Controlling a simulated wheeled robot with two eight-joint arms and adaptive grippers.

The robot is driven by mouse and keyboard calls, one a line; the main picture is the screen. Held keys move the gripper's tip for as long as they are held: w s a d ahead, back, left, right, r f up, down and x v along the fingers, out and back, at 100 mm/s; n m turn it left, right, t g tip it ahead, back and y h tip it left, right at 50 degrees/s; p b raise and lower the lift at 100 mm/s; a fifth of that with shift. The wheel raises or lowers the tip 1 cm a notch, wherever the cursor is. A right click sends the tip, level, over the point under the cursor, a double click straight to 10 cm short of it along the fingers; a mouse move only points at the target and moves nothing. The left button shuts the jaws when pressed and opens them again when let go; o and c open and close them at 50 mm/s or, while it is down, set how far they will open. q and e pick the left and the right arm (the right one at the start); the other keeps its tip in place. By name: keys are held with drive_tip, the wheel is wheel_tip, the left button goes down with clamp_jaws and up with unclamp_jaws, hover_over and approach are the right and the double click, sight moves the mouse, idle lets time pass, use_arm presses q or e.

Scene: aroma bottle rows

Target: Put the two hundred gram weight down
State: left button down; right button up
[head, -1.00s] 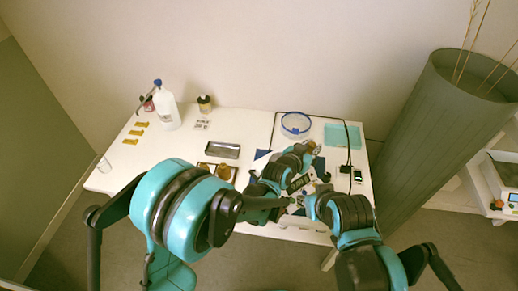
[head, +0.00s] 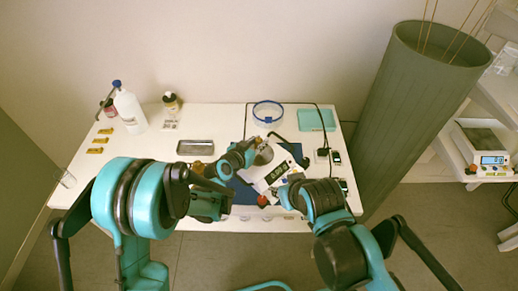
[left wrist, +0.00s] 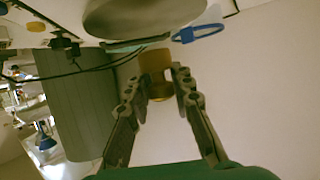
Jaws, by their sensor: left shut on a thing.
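My left gripper (head: 266,143) is at the far side of the white scale (head: 270,177), close to its round pan (head: 264,156). In the left wrist view, the two dark fingers (left wrist: 160,88) are shut on a brass-coloured weight (left wrist: 155,62). The underside or edge of a grey round plate, apparently the pan (left wrist: 145,14), shows beyond it. I cannot tell whether the weight touches anything besides the fingers. The scale's display is lit, but its digits are too small to read surely. My right gripper (head: 280,193) is low by the scale's near right side; its fingers are unclear.
A blue-rimmed clear dish (head: 267,112) and a teal tray (head: 316,120) stand at the back. A metal tray (head: 196,147) lies left of the scale. A white bottle (head: 130,110) and a dark jar (head: 171,103) stand back left.

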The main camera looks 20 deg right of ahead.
use_arm(q)
wheel_tip(320, 180, down, 3)
drive_tip(key=shift+r+b, duration=0.15)
drive_tip(key=shift+b, duration=0.25)
drive_tip(key=c, duration=1.3)
unclamp_jaws()
